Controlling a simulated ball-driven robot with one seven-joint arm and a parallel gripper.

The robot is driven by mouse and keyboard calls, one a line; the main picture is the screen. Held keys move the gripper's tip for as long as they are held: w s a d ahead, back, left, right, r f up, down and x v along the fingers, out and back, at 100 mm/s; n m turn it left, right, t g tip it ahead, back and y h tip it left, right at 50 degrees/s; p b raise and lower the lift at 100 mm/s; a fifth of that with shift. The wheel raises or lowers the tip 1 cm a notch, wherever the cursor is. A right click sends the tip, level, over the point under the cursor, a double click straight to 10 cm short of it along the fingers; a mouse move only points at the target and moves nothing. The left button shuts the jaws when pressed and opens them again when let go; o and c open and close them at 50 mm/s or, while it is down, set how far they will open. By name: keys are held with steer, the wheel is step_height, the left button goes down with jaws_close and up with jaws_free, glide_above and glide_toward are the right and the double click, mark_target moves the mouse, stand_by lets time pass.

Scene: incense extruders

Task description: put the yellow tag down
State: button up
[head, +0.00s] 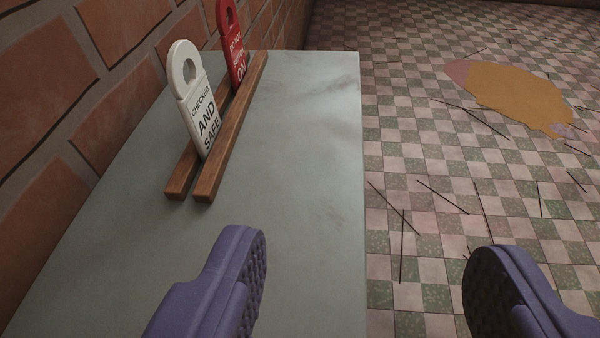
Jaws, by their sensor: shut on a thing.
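My gripper (367,278) shows as two purple ribbed fingers at the bottom of the head view. The left finger is over the table and the right one over the floor, past the table's right edge. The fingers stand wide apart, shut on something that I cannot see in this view. No yellow tag is visible. A white tag (199,108) reading "CHECKED AND SAFE" and a red tag (235,55) behind it stand upright, leaning slightly, in the slot of a wooden two-rail holder (228,138). The holder is ahead and left of the fingers.
The grey table (300,170) is bare right of the holder and in front of it. A brick wall (60,90) runs along the left. The checkered floor (430,190) on the right has scattered dark sticks and a flat orange-yellow patch (510,95) with a pinkish end.

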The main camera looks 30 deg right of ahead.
steer(key=w+d+f+b, duration=0.2)
steer(key=w+b, duration=0.1)
steer(key=w, duration=0.4)
steer(key=w+d+f+b, duration=0.3)
steer(key=w+b, duration=0.1)
steer(key=w, duration=0.3)
steer(key=shift+w, duration=0.4)
steer(key=shift+d, duration=0.1)
steer(key=shift+f+b, duration=0.45)
steer(key=shift+f, duration=0.2)
steer(key=o, duration=1)
steer(key=shift+r, duration=0.1)
steer(key=p+v, duration=0.1)
steer(key=v, duration=0.3)
steer(key=p+v, duration=0.2)
steer(key=v, duration=0.2)
steer(key=r+p+v, duration=0.1)
steer(key=p+v, duration=0.1)
steer(key=v, duration=0.2)
steer(key=shift+r, duration=0.15)
